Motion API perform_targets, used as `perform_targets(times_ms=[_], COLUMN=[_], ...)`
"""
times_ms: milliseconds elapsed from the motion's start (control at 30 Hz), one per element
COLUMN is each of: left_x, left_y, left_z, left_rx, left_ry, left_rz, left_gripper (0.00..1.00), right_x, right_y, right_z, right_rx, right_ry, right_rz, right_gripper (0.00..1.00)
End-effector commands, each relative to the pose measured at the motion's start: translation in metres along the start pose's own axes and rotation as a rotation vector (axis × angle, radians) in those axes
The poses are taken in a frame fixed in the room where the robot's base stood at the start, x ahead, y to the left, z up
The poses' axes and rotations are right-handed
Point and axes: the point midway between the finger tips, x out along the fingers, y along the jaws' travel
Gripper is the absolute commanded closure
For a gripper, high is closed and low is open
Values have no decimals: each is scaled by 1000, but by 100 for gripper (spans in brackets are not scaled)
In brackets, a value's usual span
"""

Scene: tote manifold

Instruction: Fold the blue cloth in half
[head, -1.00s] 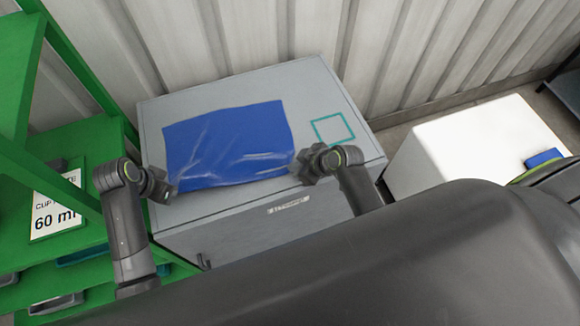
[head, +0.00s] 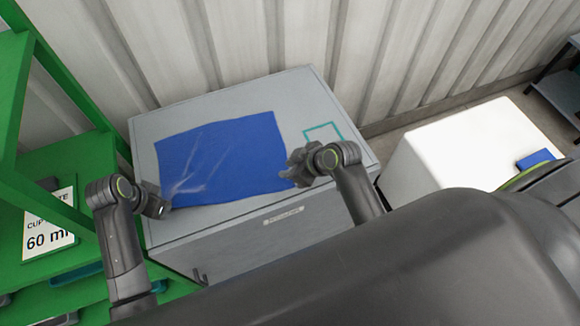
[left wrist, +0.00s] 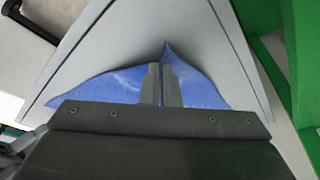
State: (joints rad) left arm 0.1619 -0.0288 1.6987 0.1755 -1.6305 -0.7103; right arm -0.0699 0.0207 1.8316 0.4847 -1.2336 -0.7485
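The blue cloth (head: 222,158) lies spread out on top of the grey cabinet, with pale creases on its left part. My left gripper (head: 163,206) is at its near left corner. In the left wrist view the fingers (left wrist: 164,84) are together with the blue cloth (left wrist: 112,90) drawn up to a peak between them. My right gripper (head: 290,174) is at the near right corner of the cloth; its fingertips are too small and dark to tell whether they are shut.
The grey cabinet top (head: 330,95) has a free strip on the right with a teal square outline (head: 323,133). A green shelf (head: 80,150) stands close on the left. A white box (head: 460,145) with a small blue item (head: 536,159) stands right. A corrugated wall is behind.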

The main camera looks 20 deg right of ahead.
Motion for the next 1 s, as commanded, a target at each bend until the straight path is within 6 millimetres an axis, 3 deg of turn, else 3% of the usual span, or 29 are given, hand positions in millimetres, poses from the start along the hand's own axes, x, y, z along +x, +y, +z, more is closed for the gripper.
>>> perform_targets(times_ms=[33,200,467,800,1000], left_x=[0,0,0,0,0], left_y=[0,0,0,0,0], left_z=[0,0,0,0,0], left_rx=[0,0,0,0,0], left_ry=[0,0,0,0,0], left_rz=[0,0,0,0,0], left_gripper=[100,100,100,100,100], right_x=[0,0,-1,-53,-56], right_y=[0,0,0,2,0], right_z=[0,0,0,29,32], right_rx=[0,0,0,0,2], right_ry=[0,0,0,-1,1], right_rz=[0,0,1,5,-1], right_gripper=[68,46,45,45,45])
